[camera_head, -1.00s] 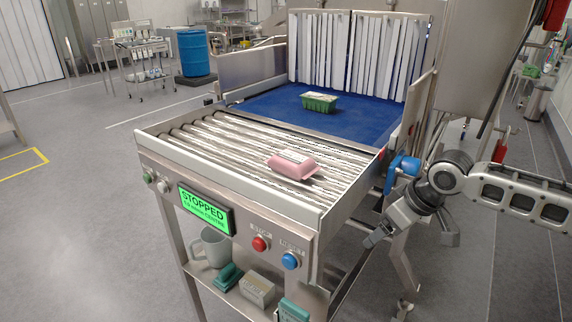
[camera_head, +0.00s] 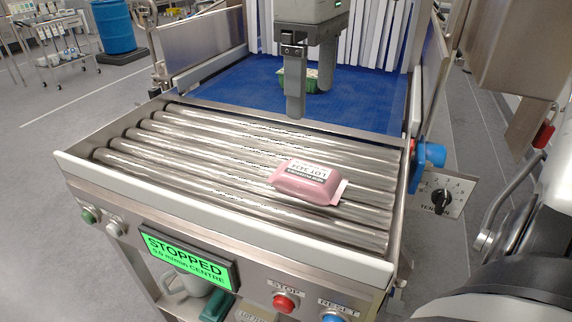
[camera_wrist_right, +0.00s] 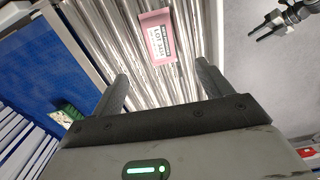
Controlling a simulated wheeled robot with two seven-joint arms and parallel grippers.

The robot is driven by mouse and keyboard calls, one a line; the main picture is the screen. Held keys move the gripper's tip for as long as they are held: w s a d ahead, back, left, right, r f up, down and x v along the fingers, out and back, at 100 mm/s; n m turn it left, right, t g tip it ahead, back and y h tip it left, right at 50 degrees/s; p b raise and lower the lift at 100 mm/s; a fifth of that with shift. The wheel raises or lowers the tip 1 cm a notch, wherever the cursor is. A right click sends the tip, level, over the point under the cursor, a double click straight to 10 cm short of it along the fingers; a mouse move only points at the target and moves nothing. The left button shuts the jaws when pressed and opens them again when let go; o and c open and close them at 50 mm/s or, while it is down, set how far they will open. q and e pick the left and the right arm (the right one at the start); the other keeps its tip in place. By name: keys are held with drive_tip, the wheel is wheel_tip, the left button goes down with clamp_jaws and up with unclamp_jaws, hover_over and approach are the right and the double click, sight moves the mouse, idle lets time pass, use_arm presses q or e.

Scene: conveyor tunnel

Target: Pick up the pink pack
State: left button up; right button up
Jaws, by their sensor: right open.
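The pink pack (camera_head: 308,182) lies flat on the metal rollers, label up, near their right end. It also shows in the right wrist view (camera_wrist_right: 158,36), ahead of my fingertips. My right gripper (camera_head: 310,98) is open and empty, fingers down, beyond the pack near the join of rollers and blue belt. In the right wrist view its two fingers (camera_wrist_right: 162,76) stand apart, with the pack beyond them and not touched.
A green tray (camera_head: 312,84) stands on the blue belt (camera_head: 225,95), partly behind my right gripper. White strip curtains (camera_head: 375,35) hang behind. The rollers left of the pack are clear.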

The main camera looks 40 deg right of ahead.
drive_tip(key=b, duration=0.1)
hover_over(314, 173)
wheel_tip(314, 173, down, 8)
drive_tip(key=shift+w+a+f, duration=0.1)
drive_tip(key=shift+a+f, duration=0.05)
drive_tip(key=shift+f, duration=0.1)
drive_tip(key=shift+f+b, duration=0.45)
drive_tip(key=shift+f, duration=2.6)
drive_tip(key=shift+c, duration=0.4)
drive_tip(key=c, duration=1.1)
drive_tip(key=shift+c, duration=0.2)
drive_tip(key=shift+r, duration=0.1)
